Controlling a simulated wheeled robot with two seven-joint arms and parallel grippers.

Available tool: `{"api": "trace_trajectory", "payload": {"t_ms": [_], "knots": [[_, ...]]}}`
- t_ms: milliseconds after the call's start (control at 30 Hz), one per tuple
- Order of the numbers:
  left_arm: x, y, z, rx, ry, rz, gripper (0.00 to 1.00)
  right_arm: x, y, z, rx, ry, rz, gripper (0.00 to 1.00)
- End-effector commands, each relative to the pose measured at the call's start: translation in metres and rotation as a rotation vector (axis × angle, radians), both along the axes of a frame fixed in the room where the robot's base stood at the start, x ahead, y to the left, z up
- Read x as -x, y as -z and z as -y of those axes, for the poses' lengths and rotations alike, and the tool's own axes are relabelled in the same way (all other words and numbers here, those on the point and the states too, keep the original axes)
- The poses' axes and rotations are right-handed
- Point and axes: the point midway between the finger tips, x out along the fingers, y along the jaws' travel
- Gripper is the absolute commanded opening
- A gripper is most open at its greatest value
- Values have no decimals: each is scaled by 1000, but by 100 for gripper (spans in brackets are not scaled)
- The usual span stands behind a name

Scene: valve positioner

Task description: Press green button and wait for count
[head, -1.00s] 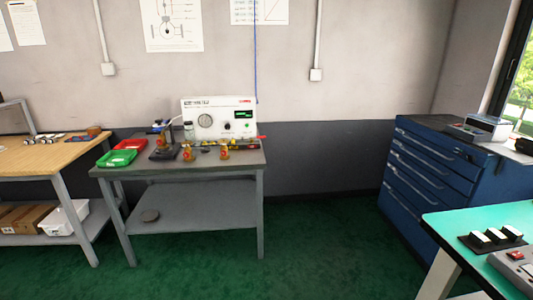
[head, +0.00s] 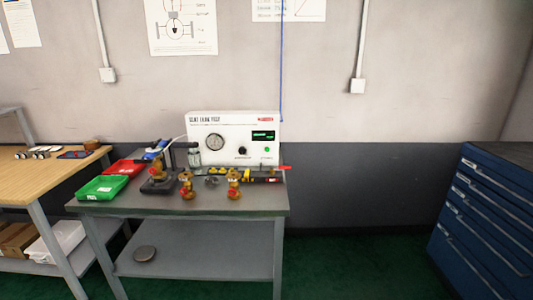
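The green button (head: 267,150) is a small round spot low on the right of the white test panel (head: 225,128). Above it is a dark display (head: 263,135) with green characters too small to read. The panel also has a round gauge (head: 214,143) and a black knob (head: 242,151). It stands at the back of a grey workbench (head: 240,204). Neither of my grippers shows in the head view.
On the bench are a green tray (head: 102,188), a red tray (head: 126,166), a dark stand (head: 160,186) and brass valves (head: 186,188). A wooden table (head: 40,168) is at left and a blue drawer cabinet (head: 485,215) at right. Green floor lies between bench and cabinet.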

Motion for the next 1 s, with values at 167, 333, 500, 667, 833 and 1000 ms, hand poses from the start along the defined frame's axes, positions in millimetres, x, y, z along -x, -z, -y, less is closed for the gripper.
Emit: {"api": "trace_trajectory", "payload": {"t_ms": [167, 333, 500, 667, 833, 1000], "knots": [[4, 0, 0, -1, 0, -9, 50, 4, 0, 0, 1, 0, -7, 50], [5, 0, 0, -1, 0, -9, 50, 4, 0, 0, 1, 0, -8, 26], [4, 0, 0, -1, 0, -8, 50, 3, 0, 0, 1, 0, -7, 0], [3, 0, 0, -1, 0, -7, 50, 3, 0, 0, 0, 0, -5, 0], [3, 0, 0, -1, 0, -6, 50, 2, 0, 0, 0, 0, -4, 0], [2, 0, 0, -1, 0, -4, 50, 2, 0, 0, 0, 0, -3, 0]]}}
